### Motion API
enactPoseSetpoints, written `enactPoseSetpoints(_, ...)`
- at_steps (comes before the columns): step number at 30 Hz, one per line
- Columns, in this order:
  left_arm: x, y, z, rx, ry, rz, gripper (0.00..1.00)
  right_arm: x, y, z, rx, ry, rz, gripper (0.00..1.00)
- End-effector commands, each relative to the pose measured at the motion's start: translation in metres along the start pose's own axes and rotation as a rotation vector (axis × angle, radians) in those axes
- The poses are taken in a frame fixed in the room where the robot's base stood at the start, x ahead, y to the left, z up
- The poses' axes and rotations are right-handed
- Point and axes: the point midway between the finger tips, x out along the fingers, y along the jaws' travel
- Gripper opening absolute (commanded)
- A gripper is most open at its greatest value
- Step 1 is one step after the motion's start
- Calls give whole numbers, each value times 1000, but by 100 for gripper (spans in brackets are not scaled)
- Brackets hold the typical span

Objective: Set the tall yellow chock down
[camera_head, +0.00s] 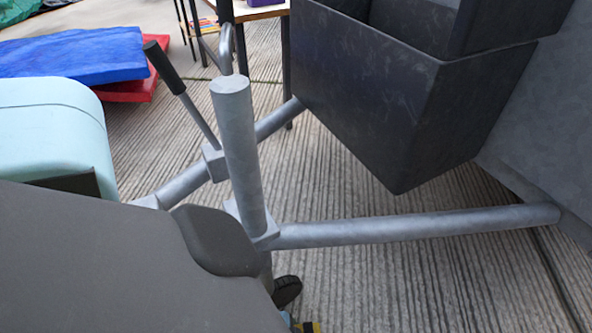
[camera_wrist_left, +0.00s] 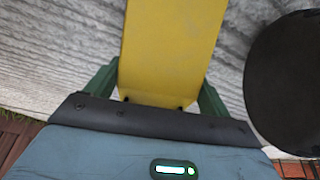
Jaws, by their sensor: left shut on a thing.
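The tall yellow chock (camera_wrist_left: 172,45) fills the upper middle of the left wrist view. My left gripper (camera_wrist_left: 161,92) is shut on it, with a green finger on each side. The chock's far end runs out of the top of that view. Pale grooved ground lies beyond it; I cannot tell whether the chock touches the ground. In the head view only a small yellow and black patch shows at the bottom edge, and I cannot tell if it is the chock. My right gripper is in neither view.
A dark round thing (camera_wrist_left: 290,85) stands close right of the chock. In the head view, a grey metal post (camera_head: 238,150) joins a sloping bar (camera_head: 400,229) below a dark box (camera_head: 390,110). A blue mat (camera_head: 70,57) lies at the back left.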

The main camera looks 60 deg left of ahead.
Motion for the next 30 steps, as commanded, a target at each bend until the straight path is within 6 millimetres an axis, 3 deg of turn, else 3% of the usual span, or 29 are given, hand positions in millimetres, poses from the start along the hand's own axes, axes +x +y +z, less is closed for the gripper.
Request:
enactPoseSetpoints(13, 7, 0, 1, 0, 4, 0, 40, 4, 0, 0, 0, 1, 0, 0)
enactPoseSetpoints(14, 7, 0, 2, 0, 1, 0, 84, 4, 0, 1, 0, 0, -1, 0)
enactPoseSetpoints(17, 6, 0, 2, 0, 1, 0, 97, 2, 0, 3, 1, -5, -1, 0)
enactPoseSetpoints(26, 4, 0, 1, 1, 2, 0, 100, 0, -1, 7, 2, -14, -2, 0)
enactPoseSetpoints(30, -8, 0, 1, 1, 2, -1, 100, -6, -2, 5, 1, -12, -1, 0)
